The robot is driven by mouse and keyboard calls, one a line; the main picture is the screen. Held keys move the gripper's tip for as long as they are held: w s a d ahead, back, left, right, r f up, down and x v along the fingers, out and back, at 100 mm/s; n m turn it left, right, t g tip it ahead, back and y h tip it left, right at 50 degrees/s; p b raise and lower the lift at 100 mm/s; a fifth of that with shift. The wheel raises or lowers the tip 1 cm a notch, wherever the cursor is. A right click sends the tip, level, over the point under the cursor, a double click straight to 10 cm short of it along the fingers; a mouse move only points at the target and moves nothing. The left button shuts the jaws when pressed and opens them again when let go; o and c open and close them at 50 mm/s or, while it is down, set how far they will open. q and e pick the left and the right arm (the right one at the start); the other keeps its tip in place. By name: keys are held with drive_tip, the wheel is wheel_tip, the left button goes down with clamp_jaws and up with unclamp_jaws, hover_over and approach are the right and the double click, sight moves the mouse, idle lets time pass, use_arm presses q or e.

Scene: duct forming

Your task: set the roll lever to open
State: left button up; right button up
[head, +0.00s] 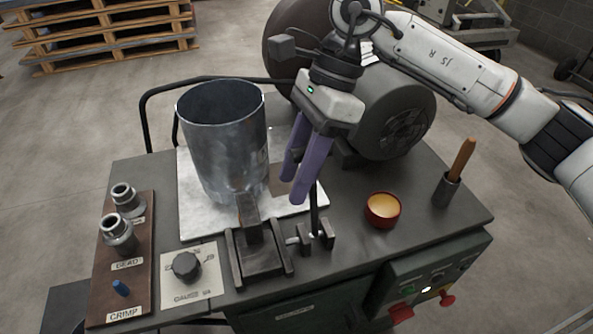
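The roll lever (314,212) is a thin dark rod that stands nearly upright from a small metal bracket at the front of the bench. Its upper end is hidden behind my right gripper's fingers. My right gripper (295,188) reaches down from the upper right with two purple fingers. The fingers are apart with a gap between them, right at the upper part of the lever. A small dark part shows between them; I cannot tell whether it is the lever's top or whether the fingers touch it. My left gripper is out of view.
A metal duct cylinder (222,140) stands left of the gripper on a pale plate (190,212). A dark clamp block (258,262), gauge knob (186,265) and fittings board (103,278) lie in front. A red bowl (383,210) and tool holder (446,190) stand right; a large drum machine (395,125) is behind.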

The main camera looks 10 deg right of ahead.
drive_tip(key=v, duration=1)
drive_tip(key=shift+d+r, duration=0.1)
